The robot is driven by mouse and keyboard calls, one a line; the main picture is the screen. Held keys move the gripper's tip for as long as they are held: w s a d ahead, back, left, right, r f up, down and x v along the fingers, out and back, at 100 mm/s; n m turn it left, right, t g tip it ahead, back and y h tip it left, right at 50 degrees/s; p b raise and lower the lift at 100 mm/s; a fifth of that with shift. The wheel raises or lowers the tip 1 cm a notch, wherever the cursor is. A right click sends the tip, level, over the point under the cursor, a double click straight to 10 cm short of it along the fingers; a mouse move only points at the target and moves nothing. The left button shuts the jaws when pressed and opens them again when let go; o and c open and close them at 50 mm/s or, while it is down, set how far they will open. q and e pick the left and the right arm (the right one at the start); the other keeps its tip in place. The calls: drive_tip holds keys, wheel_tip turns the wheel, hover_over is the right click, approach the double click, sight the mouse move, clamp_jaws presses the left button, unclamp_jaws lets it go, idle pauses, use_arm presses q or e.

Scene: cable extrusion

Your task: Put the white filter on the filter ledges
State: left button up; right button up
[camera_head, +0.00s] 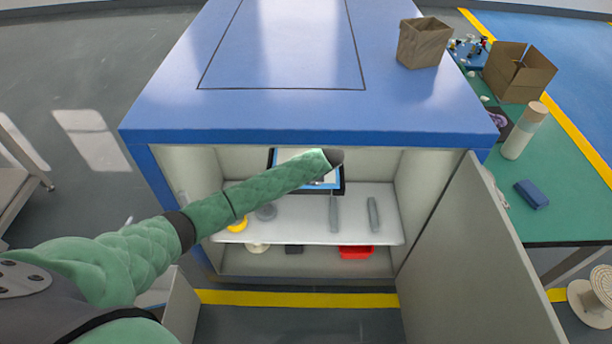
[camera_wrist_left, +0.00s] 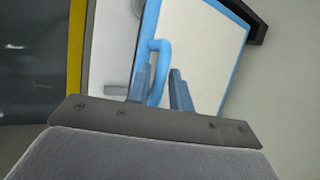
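The white filter (camera_head: 322,180), a pale panel with a blue rim, is inside the open cabinet below the blue top, partly hidden by my left arm. In the left wrist view the filter (camera_wrist_left: 205,50) fills the upper middle, its blue loop handle (camera_wrist_left: 158,48) toward me. A black filter ledge (camera_head: 342,183) shows along its side; it also shows in the left wrist view (camera_wrist_left: 258,30). I cannot tell whether the filter rests fully on it. My left gripper (camera_wrist_left: 163,78) has its fingers apart around the handle, with a gap by the right finger. My right gripper is out of view.
A white shelf (camera_head: 300,233) below holds a yellow curved object (camera_head: 238,223) and two grey long pieces. A red tray (camera_head: 355,252) sits underneath. The cabinet door (camera_head: 475,260) stands open at the right. A green table (camera_head: 570,180) with boxes and a bottle is beyond.

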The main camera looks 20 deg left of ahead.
use_arm(q)
drive_tip(key=shift+o, duration=0.8)
drive_tip(key=shift+d+r, duration=0.1)
drive_tip(key=shift+r, duration=0.05)
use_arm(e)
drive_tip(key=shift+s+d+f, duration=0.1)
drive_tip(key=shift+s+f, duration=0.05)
